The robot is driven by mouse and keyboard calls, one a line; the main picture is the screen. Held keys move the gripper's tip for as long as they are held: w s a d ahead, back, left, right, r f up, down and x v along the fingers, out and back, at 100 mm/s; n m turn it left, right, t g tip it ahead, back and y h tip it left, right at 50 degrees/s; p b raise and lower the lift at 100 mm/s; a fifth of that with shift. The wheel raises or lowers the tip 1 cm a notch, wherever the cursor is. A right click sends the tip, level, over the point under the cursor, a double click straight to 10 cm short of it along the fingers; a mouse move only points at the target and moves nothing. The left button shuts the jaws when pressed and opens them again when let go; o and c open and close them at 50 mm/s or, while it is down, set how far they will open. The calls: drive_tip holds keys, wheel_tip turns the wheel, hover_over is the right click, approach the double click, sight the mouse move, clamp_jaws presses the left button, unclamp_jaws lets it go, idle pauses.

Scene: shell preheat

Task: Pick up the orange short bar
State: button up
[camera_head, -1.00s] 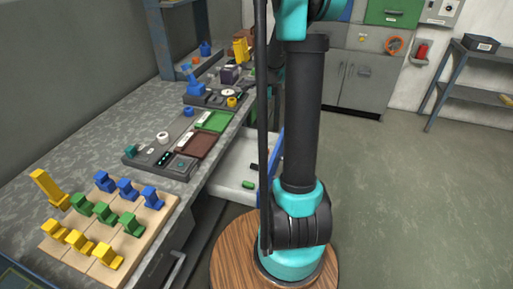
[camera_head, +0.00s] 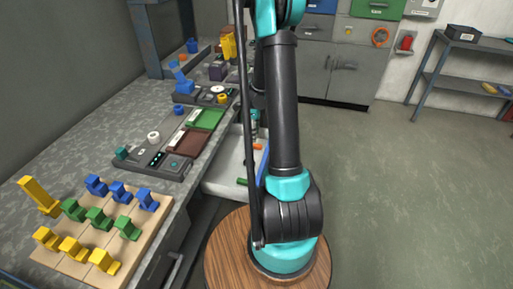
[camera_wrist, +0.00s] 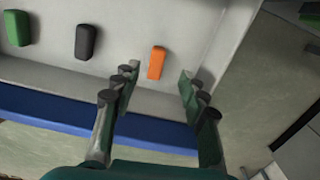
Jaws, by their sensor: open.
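The orange short bar (camera_wrist: 156,62) lies on the pale floor of a drawer or tray in the wrist view. In the head view a small orange piece (camera_head: 258,146) shows in the same tray beside my arm. My gripper (camera_wrist: 160,80) is open, with one finger on each side of the bar in the picture. It looks apart from the bar and holds nothing. How high the fingertips are above the tray floor I cannot tell. In the head view my arm hides part of the tray.
A black bar (camera_wrist: 85,42) and a green bar (camera_wrist: 18,28) lie left of the orange bar. The tray has a blue front edge (camera_wrist: 60,110) and a pale side wall (camera_wrist: 222,45) close to the right finger. The workbench (camera_head: 75,135) holds several coloured blocks.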

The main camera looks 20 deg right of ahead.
sight(256, 144)
drive_tip(key=f, duration=0.3)
drive_tip(key=shift+s+d+f, duration=0.25)
drive_tip(key=shift+s+f, duration=0.1)
drive_tip(key=shift+f, duration=0.8)
clamp_jaws()
